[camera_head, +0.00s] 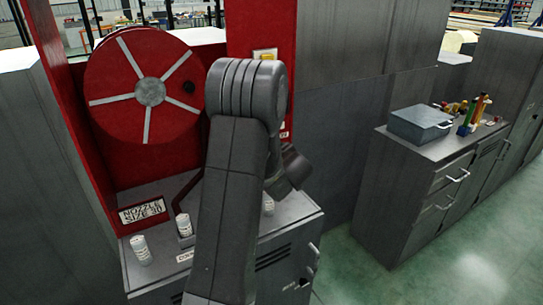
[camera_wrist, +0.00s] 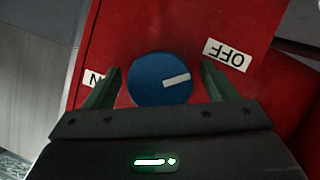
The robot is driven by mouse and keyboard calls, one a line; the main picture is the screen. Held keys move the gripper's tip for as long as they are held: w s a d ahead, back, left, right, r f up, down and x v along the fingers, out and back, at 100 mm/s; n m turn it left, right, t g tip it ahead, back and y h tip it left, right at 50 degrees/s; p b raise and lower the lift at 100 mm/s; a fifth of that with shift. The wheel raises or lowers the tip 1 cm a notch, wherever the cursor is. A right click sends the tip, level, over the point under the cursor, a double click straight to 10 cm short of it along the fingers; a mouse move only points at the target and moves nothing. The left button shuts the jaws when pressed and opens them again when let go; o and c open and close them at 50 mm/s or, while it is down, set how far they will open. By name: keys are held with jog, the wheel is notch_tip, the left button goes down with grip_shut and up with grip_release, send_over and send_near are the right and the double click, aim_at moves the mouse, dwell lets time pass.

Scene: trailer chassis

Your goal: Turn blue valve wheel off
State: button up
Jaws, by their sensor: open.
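The blue valve wheel (camera_wrist: 152,84) shows in the wrist view as a round blue knob with a white pointer bar, on a red panel. The bar points to the right, slightly up. My gripper (camera_wrist: 160,80) is open, with one finger on each side of the wheel; I cannot tell whether they touch it. An "OFF" label (camera_wrist: 228,54) appears upside down at the upper right of the wheel. Another label (camera_wrist: 96,79), partly hidden by the left finger, shows an "N". In the head view my arm hides the wheel and the gripper.
A red hose reel (camera_head: 125,100) stands at the left above a grey cabinet (camera_head: 295,235) with white cans (camera_head: 141,249) and a "NOZZLE SIZE 30" sign (camera_head: 142,211). At the right, a grey cabinet (camera_head: 400,190) carries a toolbox (camera_head: 420,124). Green floor lies open in front.

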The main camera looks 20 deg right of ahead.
jog(key=b+v, duration=0.1)
jog(key=v, duration=1.2)
jog(key=shift+s+r+b, duration=0.15)
jog(key=shift+s+b, duration=0.2)
jog(key=shift+b, duration=0.05)
jog(key=shift+w+a, duration=0.1)
jog(key=shift+w, duration=0.05)
jog(key=p+x, duration=0.1)
jog(key=x, duration=1.2)
jog(key=shift+w+p, duration=0.15)
jog(key=shift+p, duration=0.25)
jog(key=shift+w+f, duration=0.15)
jog(key=shift+f, duration=0.05)
